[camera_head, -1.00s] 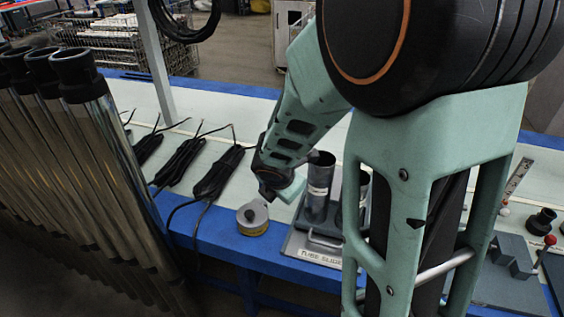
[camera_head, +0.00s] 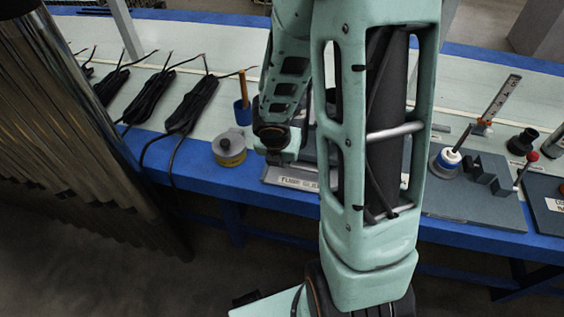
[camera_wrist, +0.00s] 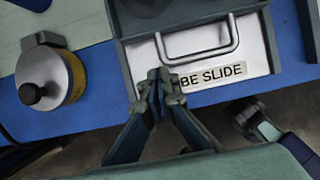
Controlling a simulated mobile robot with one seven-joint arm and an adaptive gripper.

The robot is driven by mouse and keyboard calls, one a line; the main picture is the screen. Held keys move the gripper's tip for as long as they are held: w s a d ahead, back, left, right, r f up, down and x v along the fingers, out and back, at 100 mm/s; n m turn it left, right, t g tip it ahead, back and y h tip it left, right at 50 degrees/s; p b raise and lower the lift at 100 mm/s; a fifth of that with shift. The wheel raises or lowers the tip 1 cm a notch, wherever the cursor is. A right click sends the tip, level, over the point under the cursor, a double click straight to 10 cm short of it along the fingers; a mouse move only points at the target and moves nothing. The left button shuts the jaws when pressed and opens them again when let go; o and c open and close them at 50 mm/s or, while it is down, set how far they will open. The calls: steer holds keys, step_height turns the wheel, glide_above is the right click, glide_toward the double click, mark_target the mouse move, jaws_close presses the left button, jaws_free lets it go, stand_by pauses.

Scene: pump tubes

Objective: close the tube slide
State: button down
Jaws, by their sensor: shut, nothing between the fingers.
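The tube slide (camera_wrist: 262,72) is a pale metal plate with a bar handle (camera_wrist: 200,52) and a label reading "BE SLIDE", its first letters covered. In the head view, the front edge of the tube slide (camera_head: 290,182) shows at the table's front, with most of it behind my arm. My gripper (camera_wrist: 160,76) is shut and empty. In the wrist view its fingertips overlap the left end of the label, just below the handle's left end. I cannot tell whether they touch the plate. In the head view my fingertips are hidden.
A round grey-and-yellow tin (camera_head: 229,148) stands left of the slide, also in the wrist view (camera_wrist: 50,80). Black cable bundles (camera_head: 193,103) lie further left. Metal tubes (camera_head: 75,130) lean at the far left. Dark fixtures (camera_head: 480,190) occupy the right of the table.

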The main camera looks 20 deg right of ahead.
steer(key=shift+w+d+f+p, duration=0.2)
steer(key=shift+w+d, duration=0.2)
steer(key=shift+w, duration=0.2)
steer(key=shift+w+d+f+p, duration=0.1)
steer(key=shift+w+d+p, duration=0.1)
steer(key=shift+w+d, duration=0.35)
steer(key=shift+w+d+f+p, duration=0.2)
steer(key=shift+w+d, duration=0.1)
steer(key=shift+w, duration=0.4)
steer(key=shift+r, duration=0.1)
